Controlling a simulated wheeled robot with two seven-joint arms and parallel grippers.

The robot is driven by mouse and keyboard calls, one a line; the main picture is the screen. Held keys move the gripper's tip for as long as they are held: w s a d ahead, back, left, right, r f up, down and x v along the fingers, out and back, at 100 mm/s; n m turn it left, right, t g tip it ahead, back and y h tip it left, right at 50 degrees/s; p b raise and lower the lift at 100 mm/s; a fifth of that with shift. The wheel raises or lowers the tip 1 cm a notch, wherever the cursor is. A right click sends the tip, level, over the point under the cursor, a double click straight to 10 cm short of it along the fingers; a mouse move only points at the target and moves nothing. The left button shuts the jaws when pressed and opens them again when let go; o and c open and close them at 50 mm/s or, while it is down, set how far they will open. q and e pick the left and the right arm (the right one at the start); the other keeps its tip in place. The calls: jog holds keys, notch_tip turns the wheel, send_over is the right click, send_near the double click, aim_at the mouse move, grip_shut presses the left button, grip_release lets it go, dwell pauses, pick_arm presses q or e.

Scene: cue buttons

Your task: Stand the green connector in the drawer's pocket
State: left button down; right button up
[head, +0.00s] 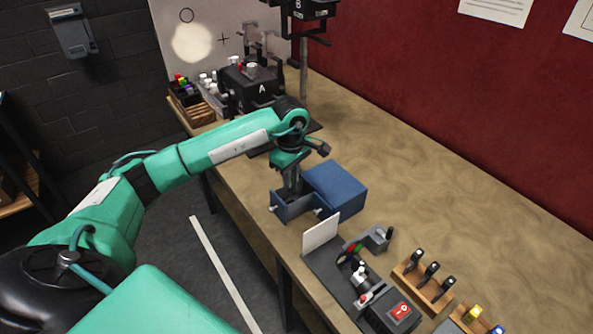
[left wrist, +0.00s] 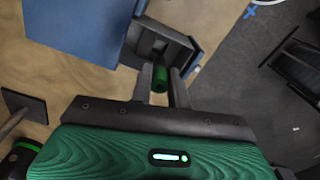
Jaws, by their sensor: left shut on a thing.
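The blue drawer box (head: 337,187) stands near the table's front edge, with its drawer (head: 279,208) pulled out to the front left. In the left wrist view the open drawer (left wrist: 182,42) lies just beyond my fingertips, beside the blue box (left wrist: 75,30). My left gripper (head: 290,190) points down over the open drawer. In the left wrist view the gripper (left wrist: 162,84) is shut on the green connector (left wrist: 160,78), whose end shows between the fingers. The connector does not show clearly in the head view. I cannot tell whether it touches the pocket. My right gripper is not in view.
A white panel (head: 320,232) and a dark station with a red button (head: 400,310) stand in front of the drawer. Wooden racks (head: 423,278) are at lower right. Machine A (head: 255,88) and bins stand at the back. The table right of the blue box is clear.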

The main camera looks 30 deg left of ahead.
aim_at(293, 183)
pick_arm(q)
jog(key=shift+f, duration=0.75)
jog(key=shift+f+b, duration=0.5)
jog(key=shift+f, duration=0.65)
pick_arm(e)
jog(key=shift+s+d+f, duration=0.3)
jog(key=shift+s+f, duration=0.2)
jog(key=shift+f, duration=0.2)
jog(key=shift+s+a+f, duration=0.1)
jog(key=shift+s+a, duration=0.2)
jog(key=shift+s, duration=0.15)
pick_arm(q)
jog(key=shift+d+b, duration=0.15)
jog(key=shift+b, duration=0.25)
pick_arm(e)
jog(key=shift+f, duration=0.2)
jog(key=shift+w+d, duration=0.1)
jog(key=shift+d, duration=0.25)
